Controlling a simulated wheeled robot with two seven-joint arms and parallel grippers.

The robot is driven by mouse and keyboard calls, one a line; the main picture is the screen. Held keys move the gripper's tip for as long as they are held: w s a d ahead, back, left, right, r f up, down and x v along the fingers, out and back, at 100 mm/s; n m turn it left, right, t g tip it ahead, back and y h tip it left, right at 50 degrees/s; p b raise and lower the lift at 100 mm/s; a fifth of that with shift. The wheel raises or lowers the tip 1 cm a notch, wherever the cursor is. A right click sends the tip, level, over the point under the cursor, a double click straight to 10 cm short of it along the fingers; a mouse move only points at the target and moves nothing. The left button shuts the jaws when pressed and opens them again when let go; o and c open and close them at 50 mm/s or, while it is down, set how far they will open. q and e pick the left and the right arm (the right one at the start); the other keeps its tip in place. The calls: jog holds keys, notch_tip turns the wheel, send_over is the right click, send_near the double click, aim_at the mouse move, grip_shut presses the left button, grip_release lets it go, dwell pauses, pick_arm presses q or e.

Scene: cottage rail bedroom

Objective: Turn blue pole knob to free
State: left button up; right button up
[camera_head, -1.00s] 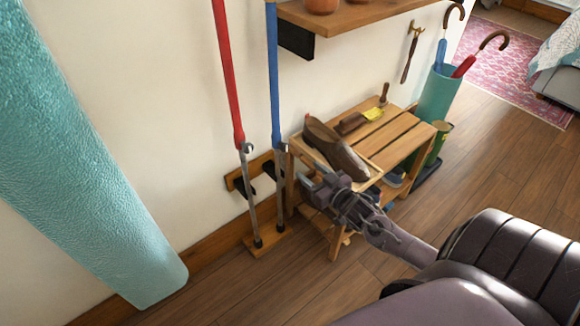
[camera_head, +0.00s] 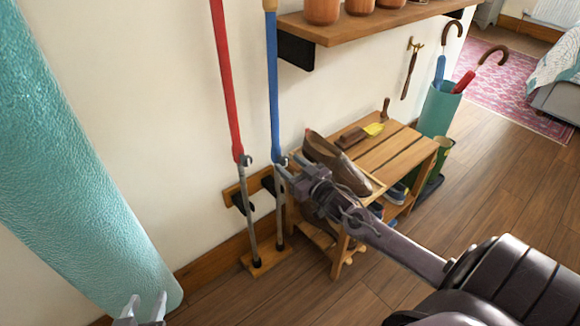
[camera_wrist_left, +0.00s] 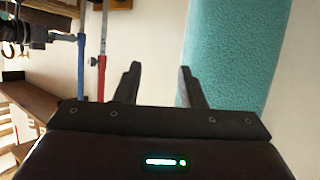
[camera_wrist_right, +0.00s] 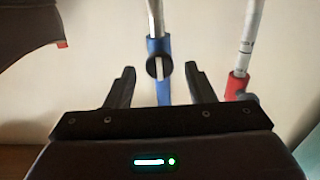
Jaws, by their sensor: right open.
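The blue pole (camera_head: 272,90) stands upright against the wall, with a grey lower tube. Its small dark knob (camera_head: 282,160) sits at the lower end of the blue sleeve. My right gripper (camera_head: 284,174) is open at the blue pole, just by the knob. In the right wrist view, the knob (camera_wrist_right: 158,68) appears between the open fingers (camera_wrist_right: 158,84); contact cannot be told. My left gripper (camera_head: 143,303) is open and empty at the bottom left of the head view. The left wrist view shows its fingers (camera_wrist_left: 158,80) apart.
The red pole (camera_head: 227,90) stands close left of the blue one; both feet rest on a wooden rack base (camera_head: 266,262). A teal roll (camera_head: 70,150) leans at left. A wooden bench (camera_head: 398,150) holding a shoe (camera_head: 335,162) stands right. A shelf (camera_head: 370,23) is above.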

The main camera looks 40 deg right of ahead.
jog(key=shift+w, duration=0.4)
pick_arm(q)
jog(key=shift+w+r+t+h, duration=0.15)
jog(key=shift+w+r+t, duration=0.1)
jog(key=shift+r, duration=0.25)
jog(key=shift+w+r+t+h, duration=0.15)
jog(key=shift+w+r+t, duration=0.1)
jog(key=shift+r, duration=0.2)
